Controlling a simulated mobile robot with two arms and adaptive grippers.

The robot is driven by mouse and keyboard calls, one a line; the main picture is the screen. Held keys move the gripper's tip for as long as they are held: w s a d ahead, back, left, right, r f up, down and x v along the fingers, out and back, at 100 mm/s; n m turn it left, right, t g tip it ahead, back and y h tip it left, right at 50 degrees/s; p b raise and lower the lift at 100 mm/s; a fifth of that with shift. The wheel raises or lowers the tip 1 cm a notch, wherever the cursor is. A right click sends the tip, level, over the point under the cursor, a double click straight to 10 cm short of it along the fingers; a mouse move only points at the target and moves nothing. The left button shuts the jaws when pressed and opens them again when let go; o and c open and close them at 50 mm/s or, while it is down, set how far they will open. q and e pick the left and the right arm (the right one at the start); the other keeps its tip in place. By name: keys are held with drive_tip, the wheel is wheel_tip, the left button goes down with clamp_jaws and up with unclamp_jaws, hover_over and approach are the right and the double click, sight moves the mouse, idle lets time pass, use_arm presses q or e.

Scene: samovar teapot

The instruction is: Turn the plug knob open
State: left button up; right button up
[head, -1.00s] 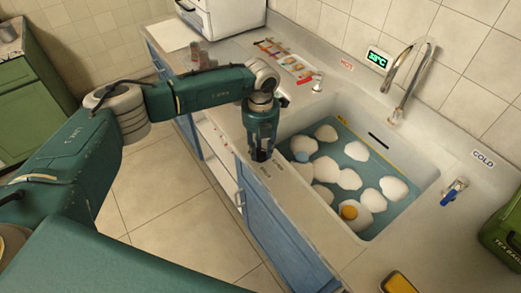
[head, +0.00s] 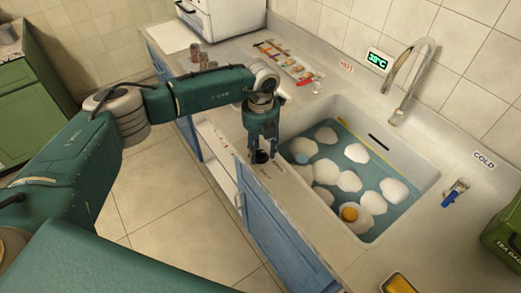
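My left gripper (head: 264,150) points down over the front counter strip, left of the sink (head: 432,190). Its fingers look apart. A small dark round piece, which looks like the plug knob (head: 260,157), shows low at the fingertips, partly hidden by them. I cannot tell whether the fingers touch it. Small markings lie on the counter just in front of it. The sink holds water with white foam, so its drain is hidden. My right gripper is not in view.
A green tea box (head: 505,235) is at right.

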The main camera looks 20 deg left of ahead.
sight(261, 151)
use_arm(q)
wheel_tip(261, 151, up, 12)
idle(0.7)
idle(0.4)
